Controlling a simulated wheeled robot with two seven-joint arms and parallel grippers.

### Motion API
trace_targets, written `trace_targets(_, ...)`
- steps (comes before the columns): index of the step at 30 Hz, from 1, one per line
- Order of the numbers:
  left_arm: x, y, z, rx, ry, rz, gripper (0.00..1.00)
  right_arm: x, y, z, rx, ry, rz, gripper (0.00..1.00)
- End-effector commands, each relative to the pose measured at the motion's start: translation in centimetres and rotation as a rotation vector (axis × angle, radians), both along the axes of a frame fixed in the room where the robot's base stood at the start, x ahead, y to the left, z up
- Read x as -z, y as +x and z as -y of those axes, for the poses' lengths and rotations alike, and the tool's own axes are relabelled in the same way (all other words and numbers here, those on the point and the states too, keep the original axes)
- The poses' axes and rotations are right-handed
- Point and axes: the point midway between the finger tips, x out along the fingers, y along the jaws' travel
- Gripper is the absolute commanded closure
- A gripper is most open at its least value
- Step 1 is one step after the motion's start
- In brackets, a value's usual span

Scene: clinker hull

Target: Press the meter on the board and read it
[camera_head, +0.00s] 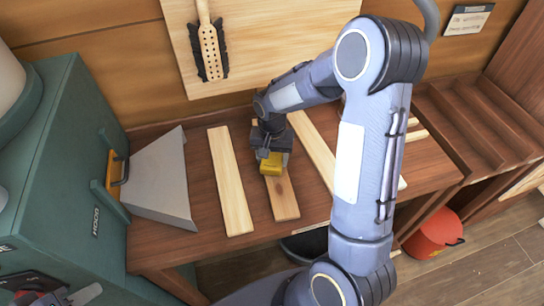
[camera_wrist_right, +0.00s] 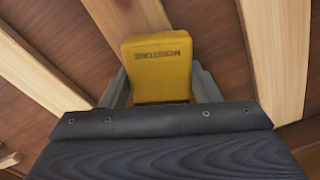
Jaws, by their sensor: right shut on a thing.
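I cannot tell whether the meter touches the board, and no reading shows. My left gripper is not in view.
Other pale boards lie on the brown bench, one to the left (camera_head: 230,180) and one to the right (camera_head: 312,145). A grey wedge-shaped thing (camera_head: 160,180) and a green cabinet (camera_head: 65,170) stand at left.

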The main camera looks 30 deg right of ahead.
Motion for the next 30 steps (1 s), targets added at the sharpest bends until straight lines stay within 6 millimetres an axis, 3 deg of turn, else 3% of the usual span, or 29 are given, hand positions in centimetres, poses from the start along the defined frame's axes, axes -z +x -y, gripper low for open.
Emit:
trace_targets(3,-1.3,0.0,0.0,0.0,0.0,0.0,0.64,-1.8,0.1,0.0,0.0,0.0,0.004,0.71)
trace_targets(19,-5.1,0.0,0.0,0.0,0.0,0.0,0.64,-7.2,0.2,0.0,0.0,0.0,0.006,0.71)
trace_targets(30,-5.2,0.0,0.0,0.0,0.0,0.0,0.64,-7.5,0.2,0.0,0.0,0.0,0.006,0.71)
